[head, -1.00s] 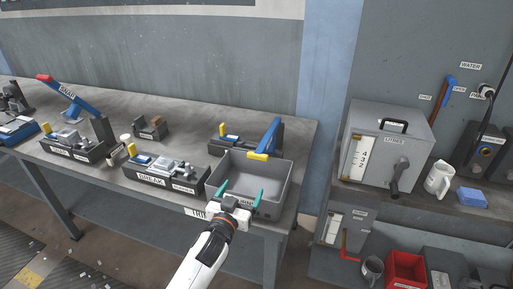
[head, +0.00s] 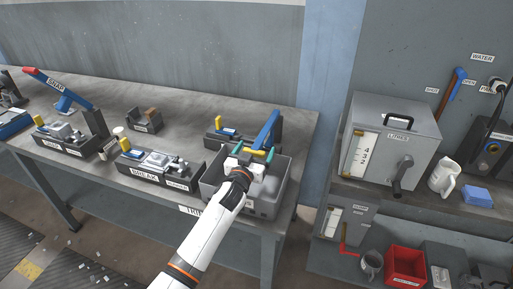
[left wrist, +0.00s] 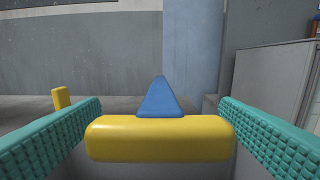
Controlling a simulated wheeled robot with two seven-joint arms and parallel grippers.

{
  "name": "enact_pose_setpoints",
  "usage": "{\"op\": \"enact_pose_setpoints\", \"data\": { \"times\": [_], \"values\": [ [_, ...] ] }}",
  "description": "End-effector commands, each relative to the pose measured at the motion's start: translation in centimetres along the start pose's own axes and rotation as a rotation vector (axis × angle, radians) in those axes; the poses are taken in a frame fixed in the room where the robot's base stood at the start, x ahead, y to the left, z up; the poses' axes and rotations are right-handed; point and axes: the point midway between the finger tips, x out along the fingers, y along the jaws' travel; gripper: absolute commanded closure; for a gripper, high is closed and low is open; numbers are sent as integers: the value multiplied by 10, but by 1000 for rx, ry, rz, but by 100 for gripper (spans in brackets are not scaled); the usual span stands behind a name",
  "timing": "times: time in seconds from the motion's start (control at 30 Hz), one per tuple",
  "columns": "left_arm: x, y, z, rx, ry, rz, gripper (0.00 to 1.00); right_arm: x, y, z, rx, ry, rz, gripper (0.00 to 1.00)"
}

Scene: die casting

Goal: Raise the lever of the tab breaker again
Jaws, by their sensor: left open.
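A blue lever (head: 266,130) with a yellow crossbar grip slopes down toward me from a dark block (head: 229,139) at the right end of the bench; I take it as the tab breaker's lever. My left gripper (head: 254,151) is open at the yellow grip. In the left wrist view the yellow grip (left wrist: 160,138) lies across the picture between the two teal fingers, with the blue lever (left wrist: 160,98) running away behind it. The fingers stand to either side of the grip, and I see no clear contact. My right gripper is not in view.
A grey bin (head: 272,187) stands under my left gripper at the bench's front edge. A fixture labelled BREAK (head: 151,169) is left of it. Another blue lever with a red end (head: 62,92) stands further left. A grey cabinet (head: 392,142) is at the right.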

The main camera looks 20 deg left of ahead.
Motion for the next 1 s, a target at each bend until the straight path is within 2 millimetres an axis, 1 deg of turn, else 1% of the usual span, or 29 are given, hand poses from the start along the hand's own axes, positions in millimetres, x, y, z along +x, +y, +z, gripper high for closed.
{"op": "enact_pose_setpoints", "data": {
  "times": [0.03,0.1,0.2,0.47,0.5,0.87,0.9,1.0],
  "values": [
    [6,0,0,0,0,1,15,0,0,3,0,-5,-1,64],
    [11,0,0,0,-1,0,15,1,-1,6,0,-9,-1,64],
    [15,0,0,-1,-1,-1,15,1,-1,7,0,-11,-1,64],
    [16,0,0,-1,0,-1,15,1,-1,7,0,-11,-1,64],
    [16,0,0,-1,0,0,16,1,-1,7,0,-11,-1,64],
    [16,0,0,0,0,0,75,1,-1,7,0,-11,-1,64],
    [16,0,0,0,0,0,77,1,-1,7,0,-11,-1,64],
    [16,0,1,0,2,-1,77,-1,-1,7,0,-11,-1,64]
  ]
}}
